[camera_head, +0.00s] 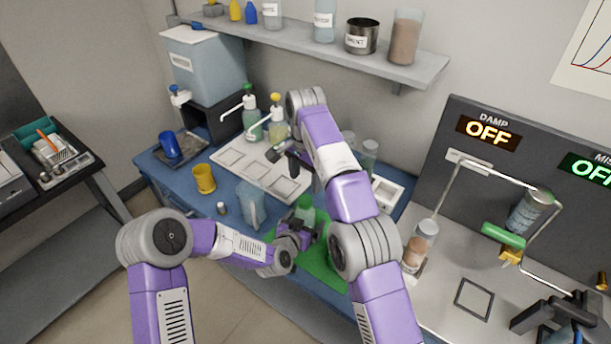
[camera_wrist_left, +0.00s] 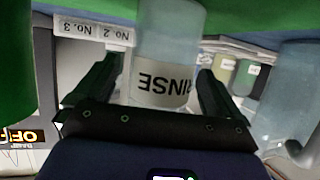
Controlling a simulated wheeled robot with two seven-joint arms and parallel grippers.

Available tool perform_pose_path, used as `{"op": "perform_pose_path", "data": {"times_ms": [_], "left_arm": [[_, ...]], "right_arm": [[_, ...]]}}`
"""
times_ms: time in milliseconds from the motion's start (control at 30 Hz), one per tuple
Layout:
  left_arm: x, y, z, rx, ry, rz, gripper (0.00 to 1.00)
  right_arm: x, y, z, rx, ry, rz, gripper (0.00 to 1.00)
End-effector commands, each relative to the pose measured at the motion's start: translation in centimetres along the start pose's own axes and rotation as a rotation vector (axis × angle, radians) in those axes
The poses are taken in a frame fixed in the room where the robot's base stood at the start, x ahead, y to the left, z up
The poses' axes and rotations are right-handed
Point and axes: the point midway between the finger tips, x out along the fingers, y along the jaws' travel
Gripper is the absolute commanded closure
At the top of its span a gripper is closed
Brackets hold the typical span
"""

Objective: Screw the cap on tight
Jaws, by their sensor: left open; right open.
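A bottle (camera_head: 305,207) with a greenish look stands at the green mat (camera_head: 322,262) in the head view. In the left wrist view it is a translucent bottle (camera_wrist_left: 168,35) with a white label reading RINSE, seen upside down. My left gripper (camera_head: 303,228) is open, with its fingers on either side of this bottle. I cannot tell whether they touch it. My right gripper (camera_head: 277,150) is open and empty above the white tray, behind the bottle. I cannot make out a separate cap; the bottle's top is too small to judge.
A clear pitcher (camera_head: 251,207), a yellow cup (camera_head: 204,179) and a small item (camera_head: 221,208) stand left of the bottle. Pump bottles (camera_head: 276,125) stand behind the white tray (camera_head: 240,166). A jar (camera_head: 420,245) stands to the right.

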Motion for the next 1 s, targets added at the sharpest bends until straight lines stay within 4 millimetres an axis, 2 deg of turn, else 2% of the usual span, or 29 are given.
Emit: {"op": "perform_pose_path", "data": {"times_ms": [167, 600, 767, 1000], "left_arm": [[-0.5, 0.0, -0.1, 0.000, 0.000, 0.000, 0.02], [-6.6, -0.1, -0.1, 0.002, 0.000, 0.000, 0.02], [-7.5, -0.1, 0.0, 0.000, 0.001, -0.001, 0.02], [-7.6, 0.0, 0.0, 0.000, 0.000, -0.001, 0.02]], "right_arm": [[-0.1, 0.0, 0.0, 0.000, 0.000, 0.000, 0.30], [-0.7, 0.0, 0.0, 0.000, 0.000, 0.000, 0.30], [-0.8, 0.0, 0.0, 0.000, 0.000, 0.000, 0.30], [-0.8, 0.0, 0.0, 0.000, 0.000, 0.000, 0.30]]}}
